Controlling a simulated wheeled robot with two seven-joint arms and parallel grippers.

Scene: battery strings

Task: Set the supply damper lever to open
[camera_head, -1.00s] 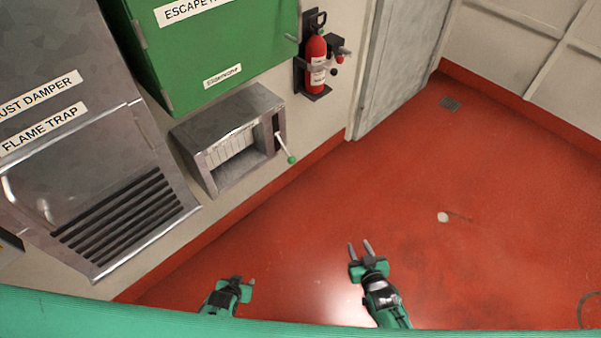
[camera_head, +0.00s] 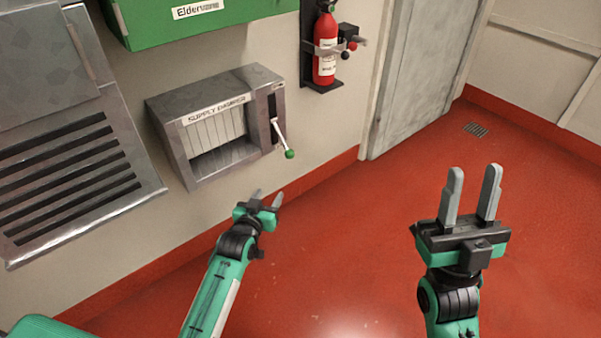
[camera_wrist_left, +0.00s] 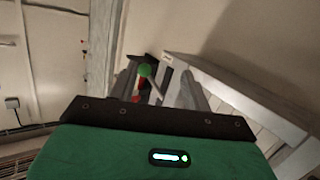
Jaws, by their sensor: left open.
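The supply damper (camera_head: 163,117) is a grey metal box on the wall with pale louvre slats. Its lever (camera_head: 280,135) has a pale shaft and a green knob (camera_head: 289,154), and hangs down and outward from a dark slot on the box's right side. My left gripper (camera_head: 268,196) is open and empty, below and slightly left of the knob, apart from it. In the left wrist view the green knob (camera_wrist_left: 145,70) shows between the two fingers, beyond them. My right gripper (camera_head: 474,172) is open and empty over the floor at the right.
A red fire extinguisher (camera_head: 327,45) hangs on the wall right of the damper. A green cabinet (camera_head: 150,25) is above, and a slatted grey panel (camera_head: 75,165) is at the left. A grey door (camera_head: 420,75) stands further right. The red floor (camera_head: 370,220) is clear.

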